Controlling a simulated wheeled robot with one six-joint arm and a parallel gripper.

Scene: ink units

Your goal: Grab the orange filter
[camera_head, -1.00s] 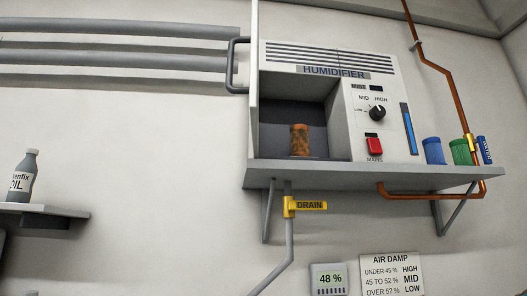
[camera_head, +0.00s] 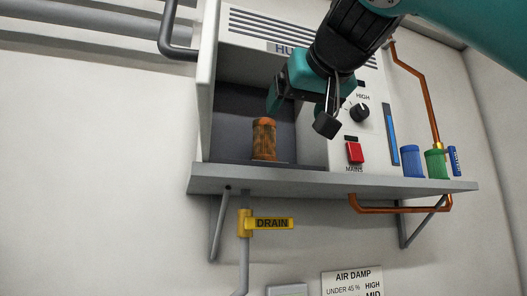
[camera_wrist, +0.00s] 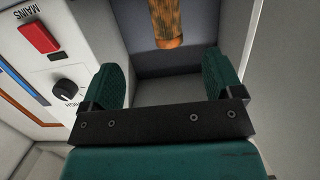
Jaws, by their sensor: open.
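The orange filter (camera_head: 263,139) is a mottled orange and dark cylinder. It stands upright on the floor of the humidifier's (camera_head: 233,41) open bay. My gripper (camera_head: 298,112) is open and empty in front of the bay, above and to the right of the filter, apart from it. In the wrist view the filter (camera_wrist: 167,24) shows at the top, beyond the open green fingers (camera_wrist: 165,82) and roughly between them. Its far end is cut off by the frame edge there. My arm hides much of the humidifier's upper front in the head view.
The humidifier stands on a grey shelf (camera_head: 300,181). A dark knob (camera_head: 359,112) and a red mains switch (camera_head: 354,152) are right of the bay. A blue canister (camera_head: 411,162) and a green one (camera_head: 435,164) stand further right. A yellow drain handle (camera_head: 270,224) is below.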

